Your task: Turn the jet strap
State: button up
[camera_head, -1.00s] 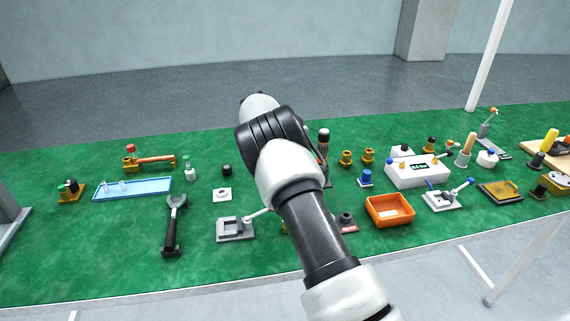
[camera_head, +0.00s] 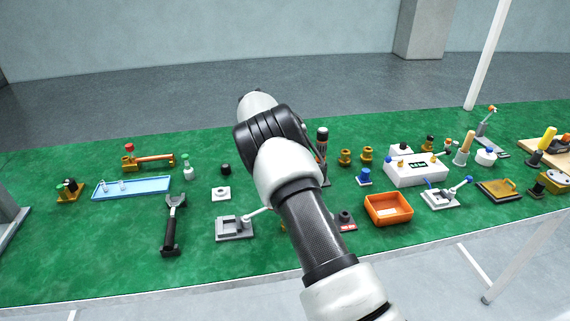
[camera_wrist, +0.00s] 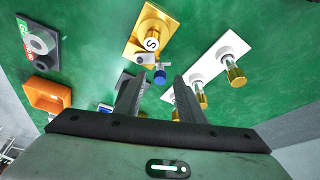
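My gripper (camera_wrist: 160,82) is open in the wrist view, its two dark fingers apart. A small grey piece with a blue tip (camera_wrist: 160,77) shows between the fingertips; I cannot tell its distance from them. It lies beside a gold plate (camera_wrist: 137,46) that carries a gold cylinder with a white S-marked face (camera_wrist: 152,44). I cannot tell for certain which part is the jet strap. In the head view my own arm hides the gripper and the spot beneath it.
A white plate with several gold-ended posts (camera_wrist: 234,45) stands right of the fingers. An orange tray (camera_wrist: 45,95) and a grey block (camera_wrist: 38,40) lie left. In the head view, the orange tray (camera_head: 388,221), a white box (camera_head: 415,174) and a wrench (camera_head: 170,235) surround my arm.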

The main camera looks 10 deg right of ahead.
jog(key=p+v, duration=0.2)
jog(key=v, duration=1.5)
jog(key=shift+a, duration=0.1)
